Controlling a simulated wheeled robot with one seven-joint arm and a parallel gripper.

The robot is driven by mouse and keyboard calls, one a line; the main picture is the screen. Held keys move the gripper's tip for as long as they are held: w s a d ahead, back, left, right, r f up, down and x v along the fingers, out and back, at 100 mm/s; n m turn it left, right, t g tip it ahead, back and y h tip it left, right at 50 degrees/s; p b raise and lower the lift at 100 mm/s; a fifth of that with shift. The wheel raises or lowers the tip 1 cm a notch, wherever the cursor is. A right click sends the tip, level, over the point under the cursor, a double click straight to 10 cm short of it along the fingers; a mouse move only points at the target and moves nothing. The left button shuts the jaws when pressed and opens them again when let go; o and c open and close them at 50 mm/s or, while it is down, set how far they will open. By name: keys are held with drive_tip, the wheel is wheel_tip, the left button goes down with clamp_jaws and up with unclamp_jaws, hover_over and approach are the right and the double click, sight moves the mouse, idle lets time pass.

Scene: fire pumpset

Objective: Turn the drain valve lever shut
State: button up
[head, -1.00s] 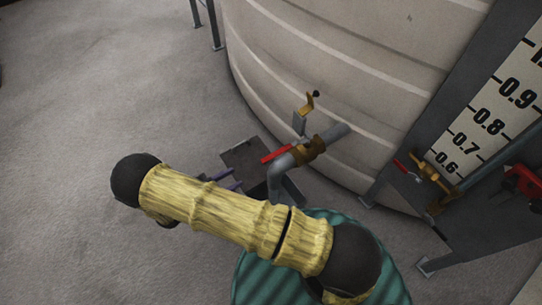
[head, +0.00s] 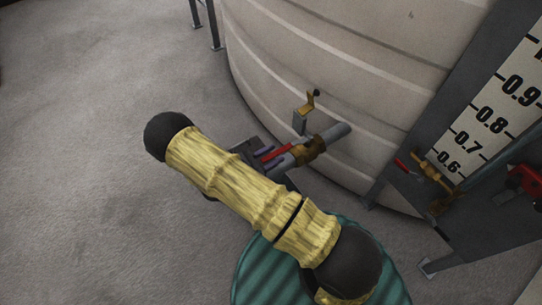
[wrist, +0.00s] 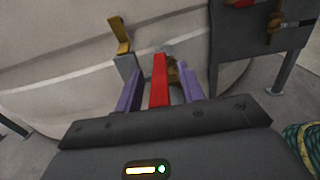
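The drain valve has a brass body (head: 311,151) on a grey pipe (head: 336,134) leaving the tank. Its red lever (head: 279,152) points left from the valve in the head view. In the wrist view the red lever (wrist: 159,82) stands between the two purple fingers of my gripper (wrist: 160,74). The fingers are apart, with a visible gap on each side of the lever. In the head view my gripper (head: 268,156) is at the lever, partly hidden behind my arm. The brass body is largely hidden behind the lever in the wrist view.
The pale ribbed tank (head: 330,60) stands close behind the valve. A brass fitting (head: 308,103) on a grey bracket rises beside the pipe. A second red-handled valve (head: 425,172) is at the right by the level scale (head: 490,120). Open floor (head: 90,110) lies left.

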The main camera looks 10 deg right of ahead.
clamp_jaws()
